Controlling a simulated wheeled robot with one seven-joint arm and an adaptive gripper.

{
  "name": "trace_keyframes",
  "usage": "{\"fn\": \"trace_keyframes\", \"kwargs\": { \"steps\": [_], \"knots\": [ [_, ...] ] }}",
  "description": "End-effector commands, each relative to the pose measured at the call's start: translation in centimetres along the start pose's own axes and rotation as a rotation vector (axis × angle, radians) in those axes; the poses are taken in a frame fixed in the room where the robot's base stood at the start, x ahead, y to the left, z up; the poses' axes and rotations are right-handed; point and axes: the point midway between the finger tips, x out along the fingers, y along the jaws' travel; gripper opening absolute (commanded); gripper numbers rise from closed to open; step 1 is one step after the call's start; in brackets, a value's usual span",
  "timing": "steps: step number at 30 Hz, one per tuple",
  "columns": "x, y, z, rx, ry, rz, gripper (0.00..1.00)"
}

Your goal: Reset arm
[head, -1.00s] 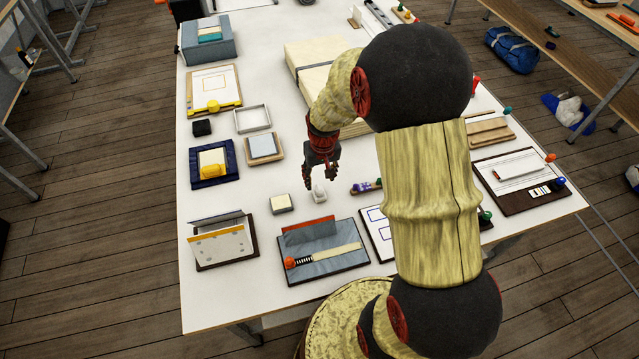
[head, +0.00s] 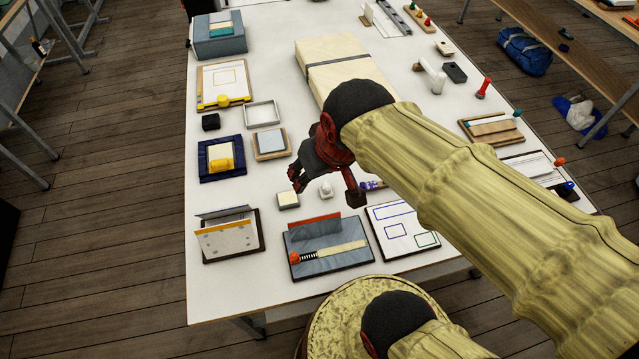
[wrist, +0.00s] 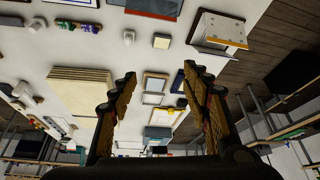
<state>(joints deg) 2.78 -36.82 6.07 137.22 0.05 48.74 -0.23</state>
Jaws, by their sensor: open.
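My gripper (head: 300,182) is in the head view above the near-left part of the white table (head: 280,165). It points down and to the left and holds nothing. In the wrist view my gripper (wrist: 158,78) has its two fingers wide apart, with only the table and its objects seen between and beyond them. A small pale block (head: 288,201) and a small white object (head: 326,190) lie on the table close below the gripper in the picture. My arm hides part of the table's right side.
A grey-blue board with a brush-like tool (head: 330,255) and a white sheet with drawn rectangles (head: 400,231) lie at the near edge. A folding card stand (head: 230,238) is at near left. A large cream slab (head: 335,62) lies farther back. Bare table shows along the left edge.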

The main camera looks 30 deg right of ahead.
Motion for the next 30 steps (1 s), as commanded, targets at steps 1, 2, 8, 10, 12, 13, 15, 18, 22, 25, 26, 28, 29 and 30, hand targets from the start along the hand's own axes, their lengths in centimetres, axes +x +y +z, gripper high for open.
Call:
{"fn": "trace_keyframes", "kwargs": {
  "steps": [1, 2, 8, 10, 12, 13, 15, 18, 22, 25, 26, 28, 29, 30],
  "knots": [
    [-1.2, -0.5, 1.0, -0.015, 0.023, -0.007, 0.48],
    [-1.7, -0.7, 1.5, -0.021, 0.033, -0.010, 0.48],
    [-3.1, -1.3, 3.2, -0.040, 0.059, -0.021, 0.48],
    [-3.1, -1.3, 3.3, -0.041, 0.059, -0.021, 0.48],
    [-3.1, -1.3, 3.3, -0.040, 0.059, -0.021, 0.48],
    [-3.1, -1.3, 3.3, -0.040, 0.059, -0.021, 0.48],
    [-3.1, -1.3, 3.2, -0.040, 0.059, -0.021, 0.48],
    [-2.9, -1.3, 3.3, -0.040, 0.059, -0.021, 0.48],
    [-1.5, -1.3, 4.0, -0.040, 0.059, -0.021, 0.48],
    [0.1, -1.3, 4.7, -0.040, 0.059, -0.021, 0.48],
    [0.5, -1.3, 4.9, -0.040, 0.059, -0.021, 0.48],
    [1.2, -1.3, 5.2, -0.040, 0.058, -0.021, 0.48],
    [1.4, -1.3, 5.3, -0.040, 0.058, -0.021, 0.48],
    [1.5, -1.3, 5.3, -0.040, 0.058, -0.021, 0.48]
  ]
}}
